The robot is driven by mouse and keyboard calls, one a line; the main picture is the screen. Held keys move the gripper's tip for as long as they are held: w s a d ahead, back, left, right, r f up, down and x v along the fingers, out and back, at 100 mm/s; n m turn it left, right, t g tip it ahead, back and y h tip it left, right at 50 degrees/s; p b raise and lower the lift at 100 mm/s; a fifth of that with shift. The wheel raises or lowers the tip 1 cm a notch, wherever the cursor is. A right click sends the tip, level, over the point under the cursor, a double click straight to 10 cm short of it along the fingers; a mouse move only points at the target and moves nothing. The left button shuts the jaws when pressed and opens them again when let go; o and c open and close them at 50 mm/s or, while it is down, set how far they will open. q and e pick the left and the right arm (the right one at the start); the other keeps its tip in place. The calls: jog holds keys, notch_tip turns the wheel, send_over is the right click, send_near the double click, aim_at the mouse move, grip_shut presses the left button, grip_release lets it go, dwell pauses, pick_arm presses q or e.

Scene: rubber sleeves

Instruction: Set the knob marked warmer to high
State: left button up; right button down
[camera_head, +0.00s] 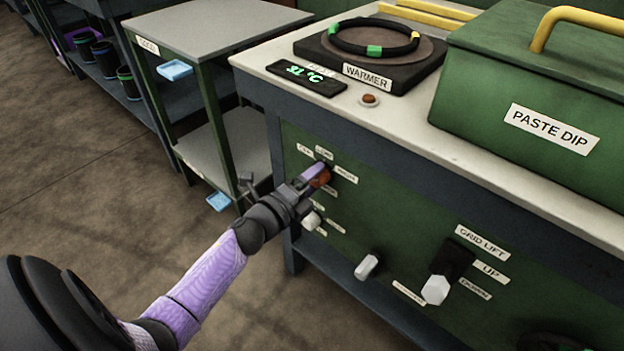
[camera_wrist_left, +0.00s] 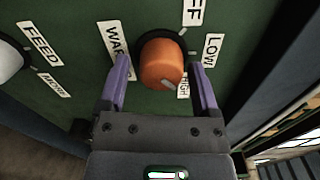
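The orange warmer knob (camera_wrist_left: 162,62) sits on the green panel (camera_wrist_left: 75,20), with labels OFF, LOW (camera_wrist_left: 211,50) and HIGH (camera_wrist_left: 183,84) around it. A pale mark on the knob's lower edge lies close to the HIGH label. My left gripper (camera_wrist_left: 160,65) is open, with its purple fingers on either side of the knob; a gap shows at the left finger. In the head view my left gripper (camera_head: 314,172) is at the knob (camera_head: 321,178) and partly hides it. My right gripper is out of view.
The warmer plate (camera_head: 384,82), with a black ring (camera_head: 374,50) on it, and a green-figured display (camera_head: 306,77) stand on the bench. The feed knob (camera_head: 311,221), another white knob (camera_head: 366,267) and the grid lift lever (camera_head: 437,288) are on the panel. A grey cart (camera_head: 215,28) stands left.

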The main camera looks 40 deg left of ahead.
pick_arm(q)
jog(key=shift+o, duration=0.5)
jog(key=shift+s, duration=0.1)
jog(key=s+p, duration=0.3)
jog(key=s, duration=0.6)
jog(key=shift+s+a, duration=0.4)
